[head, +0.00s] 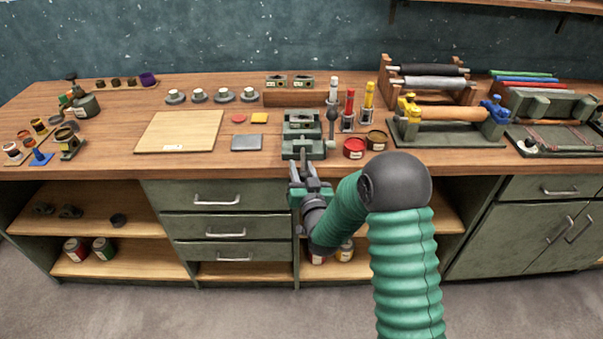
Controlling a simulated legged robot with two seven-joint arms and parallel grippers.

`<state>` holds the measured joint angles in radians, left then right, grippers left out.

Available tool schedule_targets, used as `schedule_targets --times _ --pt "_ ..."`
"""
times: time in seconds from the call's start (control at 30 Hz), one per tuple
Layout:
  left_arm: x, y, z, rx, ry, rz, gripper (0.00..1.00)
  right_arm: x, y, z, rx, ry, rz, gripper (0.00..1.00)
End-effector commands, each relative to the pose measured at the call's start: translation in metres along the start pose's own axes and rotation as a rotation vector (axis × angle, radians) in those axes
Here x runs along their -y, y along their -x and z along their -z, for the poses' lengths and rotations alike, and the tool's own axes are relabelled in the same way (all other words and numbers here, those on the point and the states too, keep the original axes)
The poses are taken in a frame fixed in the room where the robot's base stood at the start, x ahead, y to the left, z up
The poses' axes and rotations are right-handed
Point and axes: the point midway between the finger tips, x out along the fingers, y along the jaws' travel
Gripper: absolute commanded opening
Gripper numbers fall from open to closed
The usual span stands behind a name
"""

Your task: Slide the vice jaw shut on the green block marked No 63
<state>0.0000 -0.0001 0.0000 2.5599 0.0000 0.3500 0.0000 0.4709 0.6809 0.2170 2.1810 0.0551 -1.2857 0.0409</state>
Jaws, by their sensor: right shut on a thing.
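A dark green shape in that gap may be the green block, but I cannot read a No 63 mark at this size. My right gripper (303,168) is at the front of the vice, at the bench edge. It is shut on the front of the vice jaw, though the fingertips are small and partly hidden. My left gripper is not in view.
A wooden board (180,131) and a grey plate (247,142) lie left of the vice. Red (354,148) and dark (376,140) tins stand close on its right, with marker pens (350,104) behind. A roller stand (450,120) is farther right.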

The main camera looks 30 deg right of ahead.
Motion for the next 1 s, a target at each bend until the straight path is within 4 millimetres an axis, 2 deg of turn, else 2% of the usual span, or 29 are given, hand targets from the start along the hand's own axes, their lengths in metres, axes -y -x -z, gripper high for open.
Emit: schedule_targets --times 0.1,0.2,0.53,0.57,0.7,1.0 --pt "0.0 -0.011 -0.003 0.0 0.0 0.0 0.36 -0.002 -0.024 -0.004 0.001 0.0 0.007 0.0" --pt "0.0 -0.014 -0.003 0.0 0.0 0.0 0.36 -0.005 -0.038 -0.002 0.002 0.0 0.007 0.0" --pt "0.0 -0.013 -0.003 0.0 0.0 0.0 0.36 -0.006 -0.044 0.0 0.003 0.0 0.007 0.0" --pt "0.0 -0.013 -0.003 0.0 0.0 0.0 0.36 -0.006 -0.044 0.001 0.003 0.0 0.007 0.34" --pt "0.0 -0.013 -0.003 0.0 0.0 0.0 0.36 -0.006 -0.044 0.001 0.001 0.0 0.005 0.53" --pt "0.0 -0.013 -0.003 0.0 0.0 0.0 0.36 -0.008 -0.042 0.002 -0.001 -0.001 0.002 0.53"
